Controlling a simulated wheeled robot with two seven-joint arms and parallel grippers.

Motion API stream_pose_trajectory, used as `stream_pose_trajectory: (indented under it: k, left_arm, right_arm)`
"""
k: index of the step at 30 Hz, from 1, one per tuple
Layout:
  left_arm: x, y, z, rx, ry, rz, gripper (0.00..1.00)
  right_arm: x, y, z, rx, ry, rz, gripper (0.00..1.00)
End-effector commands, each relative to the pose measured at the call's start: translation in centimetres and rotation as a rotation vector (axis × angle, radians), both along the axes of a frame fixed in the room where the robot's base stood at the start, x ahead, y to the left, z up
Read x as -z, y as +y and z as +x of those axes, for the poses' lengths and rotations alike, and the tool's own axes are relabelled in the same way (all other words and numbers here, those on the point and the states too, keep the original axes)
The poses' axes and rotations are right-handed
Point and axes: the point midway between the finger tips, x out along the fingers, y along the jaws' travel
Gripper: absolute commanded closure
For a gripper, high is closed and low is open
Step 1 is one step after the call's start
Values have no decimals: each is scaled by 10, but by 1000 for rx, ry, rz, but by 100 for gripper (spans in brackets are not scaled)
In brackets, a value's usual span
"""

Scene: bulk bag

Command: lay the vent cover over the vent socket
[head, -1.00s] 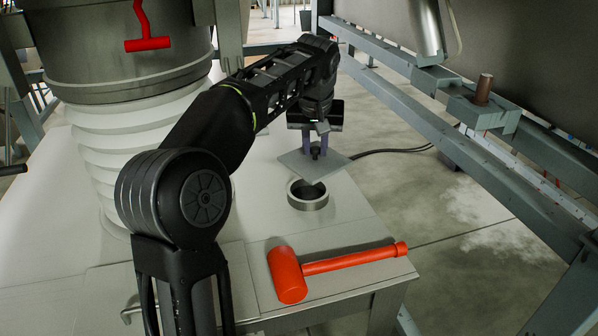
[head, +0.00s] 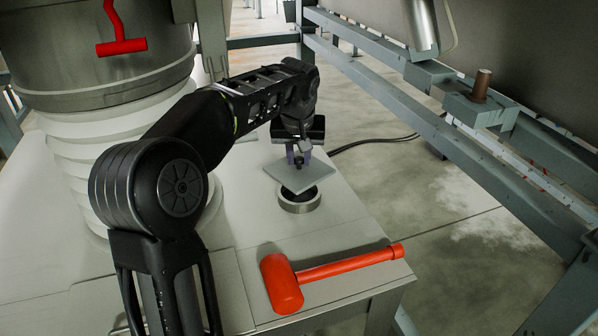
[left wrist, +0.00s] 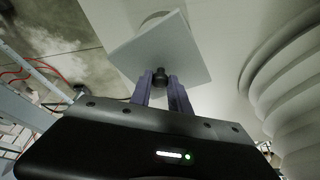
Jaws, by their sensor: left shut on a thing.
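The vent cover (head: 299,177) is a flat, square, light grey plate with a small dark knob on top. My left gripper (head: 299,158) is shut on the knob. The left wrist view shows the two purple-grey fingers (left wrist: 161,82) on either side of the knob and the plate (left wrist: 190,50) beyond. The vent socket (head: 300,204) is a short metal ring on the white table. The plate is over the far part of the socket and hides much of its opening; whether they touch is unclear. My right gripper is in neither view.
A red mallet (head: 330,271) lies near the table's front edge. Grey frame beams (head: 450,135) run along the right.

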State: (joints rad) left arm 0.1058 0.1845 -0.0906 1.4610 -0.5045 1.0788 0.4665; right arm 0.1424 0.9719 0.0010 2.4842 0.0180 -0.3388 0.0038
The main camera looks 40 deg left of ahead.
Motion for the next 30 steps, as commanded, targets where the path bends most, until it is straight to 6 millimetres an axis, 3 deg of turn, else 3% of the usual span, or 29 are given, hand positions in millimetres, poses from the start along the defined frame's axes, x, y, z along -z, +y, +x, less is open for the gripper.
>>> stream_pose_trajectory:
  k: [11,21,30]
  left_arm:
    - [7,0,1,-1,-1,0,100]
    - [43,0,0,-1,-2,1,100]
    - [46,0,0,-1,-2,0,100]
  right_arm:
    - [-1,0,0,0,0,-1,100]
    - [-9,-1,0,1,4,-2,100]
    - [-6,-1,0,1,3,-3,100]
